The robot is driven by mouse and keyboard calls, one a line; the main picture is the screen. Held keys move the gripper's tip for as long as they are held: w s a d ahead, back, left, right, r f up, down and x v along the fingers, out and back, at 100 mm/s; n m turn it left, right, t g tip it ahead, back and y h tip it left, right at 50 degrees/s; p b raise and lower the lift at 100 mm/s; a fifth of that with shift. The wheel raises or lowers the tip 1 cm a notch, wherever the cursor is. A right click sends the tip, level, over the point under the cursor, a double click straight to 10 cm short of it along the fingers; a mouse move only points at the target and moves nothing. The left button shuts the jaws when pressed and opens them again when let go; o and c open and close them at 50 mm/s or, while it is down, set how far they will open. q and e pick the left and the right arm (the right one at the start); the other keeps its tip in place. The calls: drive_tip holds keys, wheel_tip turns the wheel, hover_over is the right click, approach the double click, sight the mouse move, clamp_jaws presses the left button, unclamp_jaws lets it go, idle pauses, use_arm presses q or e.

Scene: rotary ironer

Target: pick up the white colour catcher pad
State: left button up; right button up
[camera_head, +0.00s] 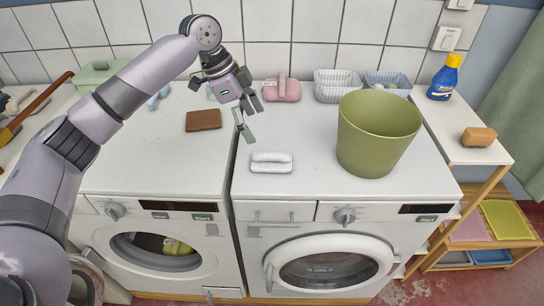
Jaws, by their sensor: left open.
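A white ribbed pad (271,162), which looks like the colour catcher pad, lies flat on the top of the right-hand washing machine (300,197), near its front left. My left gripper (249,123) is open and empty. In the picture its fingers are a little above and left of the pad, apart from it, over the gap side between the two machines. My right gripper is not in view.
A green bin (376,135) stands right of the pad. A pink item (282,88), a white basket (336,85) and a blue basket (386,83) stand at the back. A brown block (203,120) lies on the left machine. The front strip by the pad is clear.

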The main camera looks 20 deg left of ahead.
use_arm(q)
drive_tip(key=p, duration=0.1)
hover_over(270, 154)
drive_tip(key=a, duration=0.2)
drive_tip(key=f, duration=0.5)
drive_tip(key=shift+s+a, duration=0.1)
drive_tip(key=shift+s, duration=0.1)
drive_tip(key=shift+x, duration=0.9)
drive_tip(key=shift+f+p, duration=0.3)
drive_tip(key=shift+p, duration=0.3)
drive_tip(key=p+x, duration=0.1)
drive_tip(key=x, duration=0.2)
drive_tip(key=shift+d+f, duration=0.3)
drive_tip(key=shift+f, duration=0.05)
drive_tip(key=shift+d+f, duration=0.1)
drive_tip(key=shift+f, duration=0.2)
drive_tip(key=c, duration=1.1)
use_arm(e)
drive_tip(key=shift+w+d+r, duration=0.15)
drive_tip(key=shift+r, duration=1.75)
